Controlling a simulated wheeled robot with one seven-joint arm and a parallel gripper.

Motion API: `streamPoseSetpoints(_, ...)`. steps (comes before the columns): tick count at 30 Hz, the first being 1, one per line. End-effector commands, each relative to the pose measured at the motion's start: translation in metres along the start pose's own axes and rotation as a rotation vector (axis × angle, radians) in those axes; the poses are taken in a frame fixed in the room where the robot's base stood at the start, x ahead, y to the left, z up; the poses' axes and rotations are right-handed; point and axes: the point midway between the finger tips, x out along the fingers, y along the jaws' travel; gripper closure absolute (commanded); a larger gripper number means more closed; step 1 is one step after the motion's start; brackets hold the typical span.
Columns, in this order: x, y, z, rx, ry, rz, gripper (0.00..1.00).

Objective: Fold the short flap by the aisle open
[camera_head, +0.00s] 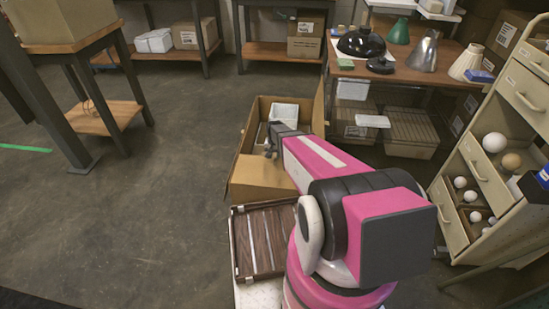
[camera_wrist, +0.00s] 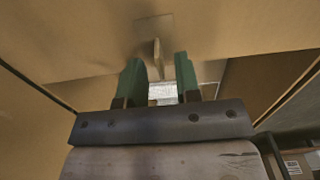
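An open cardboard box (camera_head: 247,140) stands in the middle of the head view. A broad cardboard panel (camera_head: 262,176) shows at its near end, and another flap stands up along its right side. I cannot tell for certain which is the short flap by the aisle. My gripper (camera_head: 270,153) is at the box's near part, partly hidden by my arm. In the wrist view, my gripper's two green fingers (camera_wrist: 159,72) are apart. A thin tan tab (camera_wrist: 157,56) sticks out from a cardboard face (camera_wrist: 80,40) between the fingertips, with gaps beside it.
A white tray (camera_head: 284,112) lies inside the box. A dark slatted wooden piece (camera_head: 268,240) lies just in front of the box. A bench (camera_head: 400,68) with lamp shades stands at the back right, and a drawer cart (camera_head: 490,170) at the right.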

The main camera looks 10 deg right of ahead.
Motion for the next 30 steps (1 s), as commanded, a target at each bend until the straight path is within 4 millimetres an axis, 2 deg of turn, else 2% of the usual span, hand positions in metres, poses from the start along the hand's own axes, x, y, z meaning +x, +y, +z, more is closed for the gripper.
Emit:
streamPoseSetpoints(6,0.015,0.000,0.000,0.000,0.001,0.000,0.69)
streamPoseSetpoints(14,0.016,0.000,0.000,0.000,0.001,0.000,0.69)
streamPoseSetpoints(15,0.016,0.000,0.000,0.000,0.001,0.000,0.72)
streamPoseSetpoints(18,0.016,0.000,0.000,0.000,0.001,0.000,1.00)
streamPoseSetpoints(30,0.009,-0.003,-0.006,0.000,0.034,-0.001,1.00)
